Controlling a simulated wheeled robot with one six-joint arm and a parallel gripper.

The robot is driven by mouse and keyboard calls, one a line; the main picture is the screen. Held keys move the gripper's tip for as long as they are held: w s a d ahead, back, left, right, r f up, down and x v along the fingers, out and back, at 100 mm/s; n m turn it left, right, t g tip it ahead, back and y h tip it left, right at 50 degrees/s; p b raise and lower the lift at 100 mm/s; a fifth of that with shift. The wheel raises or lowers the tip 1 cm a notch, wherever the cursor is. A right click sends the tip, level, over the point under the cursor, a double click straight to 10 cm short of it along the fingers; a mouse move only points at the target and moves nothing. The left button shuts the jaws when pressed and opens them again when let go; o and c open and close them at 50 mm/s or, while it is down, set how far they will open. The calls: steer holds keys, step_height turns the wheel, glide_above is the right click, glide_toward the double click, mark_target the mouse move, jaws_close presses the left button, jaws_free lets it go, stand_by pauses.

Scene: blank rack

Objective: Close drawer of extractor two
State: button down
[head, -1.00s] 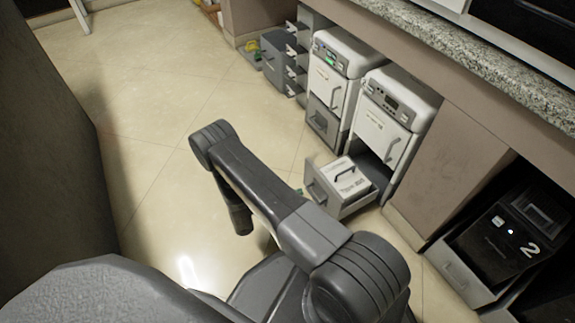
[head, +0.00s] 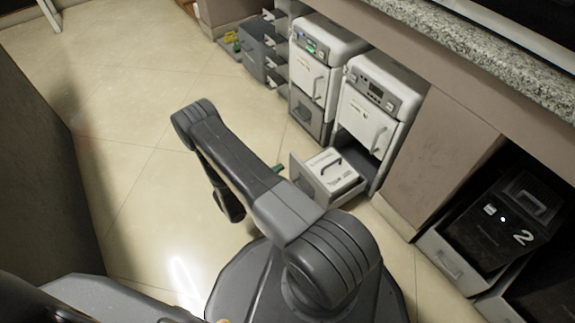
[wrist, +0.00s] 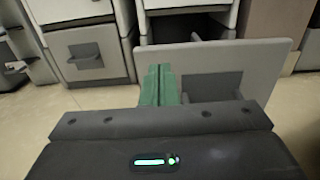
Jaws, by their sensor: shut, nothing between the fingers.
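The right-hand white extractor (head: 371,125) stands under the counter with its lower drawer (head: 336,189) pulled out. The drawer holds a white box (head: 334,168) with a dark handle. In the wrist view the drawer's grey front panel (wrist: 262,57) fills the centre right, with a darker grip plate (wrist: 212,85). My gripper (wrist: 158,84) has green fingers, shut and empty, seen against the panel's left part. I cannot tell whether they touch it. In the head view, a green fingertip (head: 278,168) shows just left of the drawer; my arm hides the rest.
A second white extractor (head: 318,75) stands to the left, its lower drawer closed. Farther left is a grey drawer unit (head: 262,50) with open drawers. At the right, a black device marked 2 (head: 500,222) sits in a recess. Open floor (head: 110,150) lies left of my arm.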

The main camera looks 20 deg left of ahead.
mark_target(295, 160)
steer(key=shift+b+x, duration=0.7)
steer(key=shift+x, duration=1.8)
steer(key=shift+d, duration=0.1)
